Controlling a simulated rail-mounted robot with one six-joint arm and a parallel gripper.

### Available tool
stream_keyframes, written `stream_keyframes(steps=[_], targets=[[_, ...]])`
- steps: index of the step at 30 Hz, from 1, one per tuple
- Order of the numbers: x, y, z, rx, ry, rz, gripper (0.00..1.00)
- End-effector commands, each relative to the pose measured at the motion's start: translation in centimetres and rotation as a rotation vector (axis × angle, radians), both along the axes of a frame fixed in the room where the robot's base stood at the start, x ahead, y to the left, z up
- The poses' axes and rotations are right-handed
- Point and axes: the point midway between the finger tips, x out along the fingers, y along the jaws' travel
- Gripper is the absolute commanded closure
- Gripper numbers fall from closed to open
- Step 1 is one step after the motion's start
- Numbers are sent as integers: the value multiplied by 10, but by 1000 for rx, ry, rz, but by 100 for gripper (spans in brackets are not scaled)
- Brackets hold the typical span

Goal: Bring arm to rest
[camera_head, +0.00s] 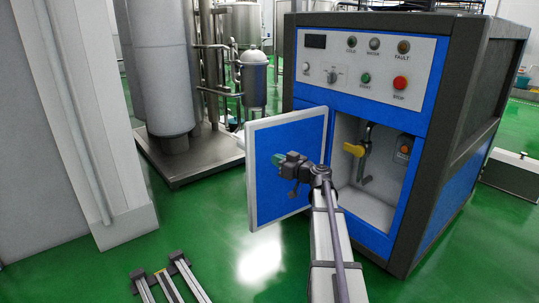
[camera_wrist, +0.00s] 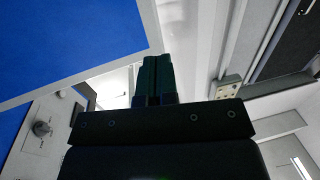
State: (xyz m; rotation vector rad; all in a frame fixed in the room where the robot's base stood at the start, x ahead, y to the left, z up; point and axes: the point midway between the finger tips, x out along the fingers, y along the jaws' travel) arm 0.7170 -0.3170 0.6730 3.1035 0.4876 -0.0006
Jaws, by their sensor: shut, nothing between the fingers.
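My gripper (camera_head: 279,159) is in front of the open blue cabinet door (camera_head: 290,197) in the head view, with my arm reaching up from the bottom edge. In the wrist view its fingers (camera_wrist: 155,80) are together with nothing between them. The blue door panel with its pale rim (camera_wrist: 60,45) fills the upper left of that view. I cannot tell from the head view how much gap there is between the gripper and the door.
The blue and grey cabinet (camera_head: 350,85) has buttons and lamps on top. Its open compartment holds a yellow valve handle (camera_head: 354,150). Steel tanks (camera_head: 160,65) stand behind on a metal base. A white column (camera_head: 85,120) is at left.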

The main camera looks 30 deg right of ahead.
Motion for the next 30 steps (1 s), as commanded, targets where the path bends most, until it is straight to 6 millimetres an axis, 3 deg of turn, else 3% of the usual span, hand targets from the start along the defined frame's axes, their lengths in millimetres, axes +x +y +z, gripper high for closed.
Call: stream_keyframes(steps=[3,6,16,20,23,27,30], targets=[[-32,0,0,0,0,-2,100],[-46,-1,0,0,0,-1,100],[-52,-2,0,5,2,0,100],[-53,2,-3,125,63,26,100],[-71,22,-33,250,299,74,100],[-120,100,-92,350,849,62,100],[-158,154,-120,316,1180,-37,100]])
